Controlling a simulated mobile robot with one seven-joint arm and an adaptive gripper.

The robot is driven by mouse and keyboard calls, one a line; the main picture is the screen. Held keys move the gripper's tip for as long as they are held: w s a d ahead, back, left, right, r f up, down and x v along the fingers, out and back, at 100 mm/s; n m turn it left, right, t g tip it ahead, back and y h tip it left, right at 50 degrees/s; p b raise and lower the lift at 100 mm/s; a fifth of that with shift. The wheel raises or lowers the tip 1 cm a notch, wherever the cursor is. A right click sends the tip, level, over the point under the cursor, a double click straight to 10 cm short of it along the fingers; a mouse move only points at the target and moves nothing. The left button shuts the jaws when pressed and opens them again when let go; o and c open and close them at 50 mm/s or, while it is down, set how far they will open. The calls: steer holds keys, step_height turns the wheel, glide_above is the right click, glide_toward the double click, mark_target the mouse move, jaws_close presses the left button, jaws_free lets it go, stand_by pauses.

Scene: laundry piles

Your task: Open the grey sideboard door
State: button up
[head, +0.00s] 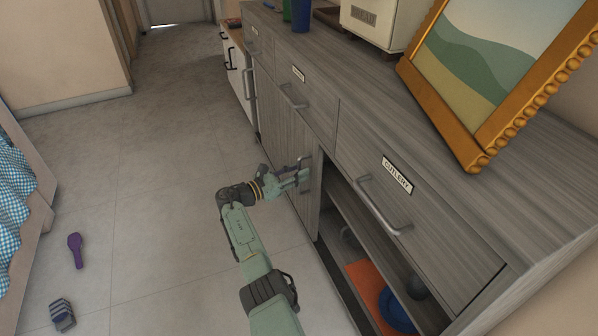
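The grey sideboard (420,140) runs along the right side in wood grain. A grey door (285,135) stands below its middle drawer, with a metal handle (305,160) near the door's right edge. I cannot tell whether the fingers are closed on the handle. To the right of the door, an open compartment shows a shelf, an orange item (366,281), a blue plate (396,311) and a dark round item.
A drawer labelled CUTLERY (372,190) juts its handle out above the open compartment. A framed picture (485,70), a bread bin (372,22) and a blue cup (302,14) stand on top. A purple brush (75,250) and a striped item (62,315) lie on the otherwise clear floor.

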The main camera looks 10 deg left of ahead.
steer(key=v, duration=1.1)
